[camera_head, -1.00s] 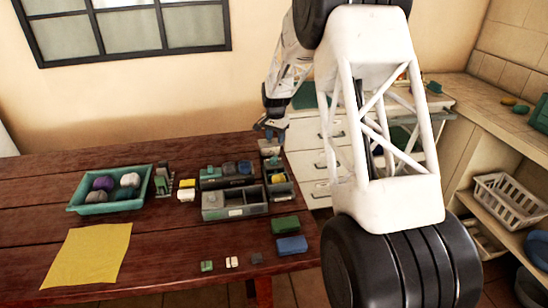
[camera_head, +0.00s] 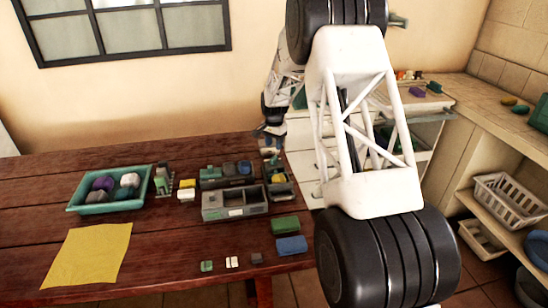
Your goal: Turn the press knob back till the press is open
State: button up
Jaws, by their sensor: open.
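My gripper (camera_head: 270,131) hangs over the far right end of the red-brown table, with its jaws open and nothing seen between them. Just below it, a small block-like thing (camera_head: 270,150) stands at the table's right edge, partly hidden by the fingers. I cannot tell whether they touch it. A small upright grey and green device (camera_head: 162,180) stands beside the teal tray, well left of my gripper. Neither thing can be surely named as the press, and no knob is clear at this size.
The teal tray (camera_head: 76,207) holds several coloured lumps. A grey compartment box (camera_head: 222,211) and dark holders (camera_head: 210,181) stand right of centre. A yellow cloth (camera_head: 85,256) lies front left. Green (camera_head: 285,225) and blue (camera_head: 291,245) blocks lie near the right edge.

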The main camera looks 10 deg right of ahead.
aim_at(274, 157)
jog(key=shift+f, duration=3.4)
grip_shut()
